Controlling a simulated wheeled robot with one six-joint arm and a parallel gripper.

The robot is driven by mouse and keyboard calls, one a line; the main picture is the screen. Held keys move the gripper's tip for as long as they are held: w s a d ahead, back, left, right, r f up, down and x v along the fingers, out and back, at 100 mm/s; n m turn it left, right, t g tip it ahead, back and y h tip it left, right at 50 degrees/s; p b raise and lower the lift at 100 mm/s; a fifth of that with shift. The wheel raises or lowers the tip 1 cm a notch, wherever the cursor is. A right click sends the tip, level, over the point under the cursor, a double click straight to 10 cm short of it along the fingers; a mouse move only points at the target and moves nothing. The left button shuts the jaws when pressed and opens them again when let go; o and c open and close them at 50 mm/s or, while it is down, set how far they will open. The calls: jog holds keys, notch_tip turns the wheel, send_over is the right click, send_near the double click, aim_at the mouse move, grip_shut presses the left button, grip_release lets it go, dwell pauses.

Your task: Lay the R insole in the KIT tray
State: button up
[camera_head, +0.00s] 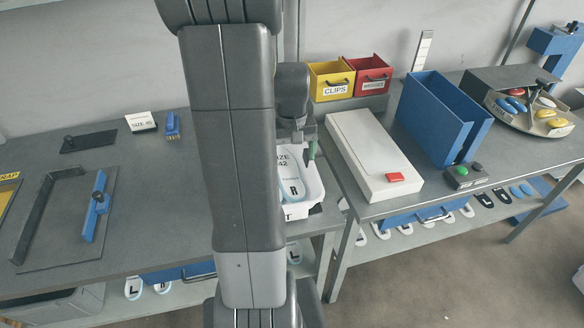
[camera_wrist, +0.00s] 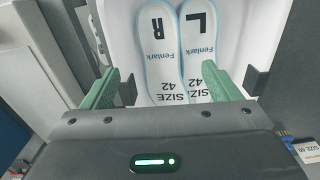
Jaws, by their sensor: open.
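The white KIT tray (camera_head: 313,196) stands on the table, partly hidden behind my arm; the wrist view shows its white inside (camera_wrist: 240,25). The R insole (camera_head: 291,188), white with a pale blue edge, lies in the tray. In the wrist view the R insole (camera_wrist: 160,60) is side by side with the L insole (camera_wrist: 202,50), both marked SIZE 42. My gripper (camera_wrist: 160,88) is open and empty, its green fingers apart over the ends of the insoles. In the head view my gripper (camera_head: 308,155) is above the tray, partly hidden.
A white box with a red block (camera_head: 375,155) stands right of the tray. A blue bin (camera_head: 445,118), yellow CLIPS bin (camera_head: 331,82) and red bin (camera_head: 370,77) are further back. A fixture with a blue clamp (camera_head: 96,205) is on the left table. Its middle is clear.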

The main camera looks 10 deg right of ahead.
notch_tip(320, 180, up, 4)
send_over(292, 186)
jog(key=shift+r, duration=0.15)
notch_tip(292, 186, down, 13)
jog(key=shift+r+b, duration=0.1)
jog(key=shift+b, duration=0.25)
jog(key=shift+w+f+b, duration=0.1)
jog(key=shift+f+b, duration=0.25)
jog(key=shift+r+p, duration=0.4)
jog(key=shift+r, duration=0.05)
